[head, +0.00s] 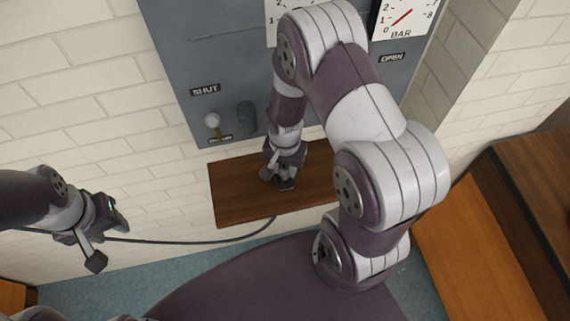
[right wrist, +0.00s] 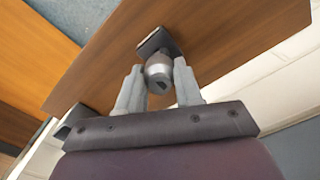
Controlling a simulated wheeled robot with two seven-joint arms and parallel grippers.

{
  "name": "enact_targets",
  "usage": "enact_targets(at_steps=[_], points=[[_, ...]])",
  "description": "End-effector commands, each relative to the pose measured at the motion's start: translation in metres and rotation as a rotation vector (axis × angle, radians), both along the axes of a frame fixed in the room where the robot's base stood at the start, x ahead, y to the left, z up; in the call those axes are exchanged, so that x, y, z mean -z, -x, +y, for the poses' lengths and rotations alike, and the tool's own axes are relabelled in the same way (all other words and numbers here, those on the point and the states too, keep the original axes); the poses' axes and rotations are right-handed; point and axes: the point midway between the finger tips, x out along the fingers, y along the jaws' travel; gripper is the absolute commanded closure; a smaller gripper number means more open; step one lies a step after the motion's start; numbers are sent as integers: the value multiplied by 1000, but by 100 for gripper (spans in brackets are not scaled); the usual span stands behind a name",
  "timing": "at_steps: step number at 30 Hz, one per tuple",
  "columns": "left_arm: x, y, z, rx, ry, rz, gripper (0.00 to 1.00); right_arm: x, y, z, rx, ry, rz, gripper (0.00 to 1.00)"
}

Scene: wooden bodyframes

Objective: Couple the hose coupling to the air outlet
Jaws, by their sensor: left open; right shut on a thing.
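The hose coupling (right wrist: 158,70), a silver rounded body with a dark end, is between the fingers of my right gripper (right wrist: 159,88) in the right wrist view. It is close to a dark block (right wrist: 155,41) on the wooden shelf; whether they touch is unclear. In the head view my right gripper (head: 285,178) is over the shelf and mostly hides the coupling. My left gripper (head: 108,242) is open at the left, in front of the wall, with a dark hose (head: 190,241) running beside it. I cannot clearly identify the air outlet; a dark blue cylinder (head: 247,115) sticks out of the panel.
The grey panel (head: 185,50) carries gauges (head: 402,17), a SHUT label (head: 205,90), an OPEN label (head: 391,58) and a white-ball lever (head: 212,121). The wooden shelf (head: 233,196) stands out below it. My right arm covers part of the panel and shelf. Wooden furniture (head: 470,250) stands right.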

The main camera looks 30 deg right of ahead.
Motion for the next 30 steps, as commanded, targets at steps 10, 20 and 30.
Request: enact_targets(at_steps=[10, 20, 30], points=[[7, 0, 0, 0, 0, 0, 57, 10, 0, 0, 0, 0, -1, 100], [12, 0, 0, 0, 0, 0, 57, 18, 0, 0, 0, 0, -1, 100], [16, 0, 0, 0, 0, 0, 57, 24, 0, 0, 0, 0, 0, 55]])
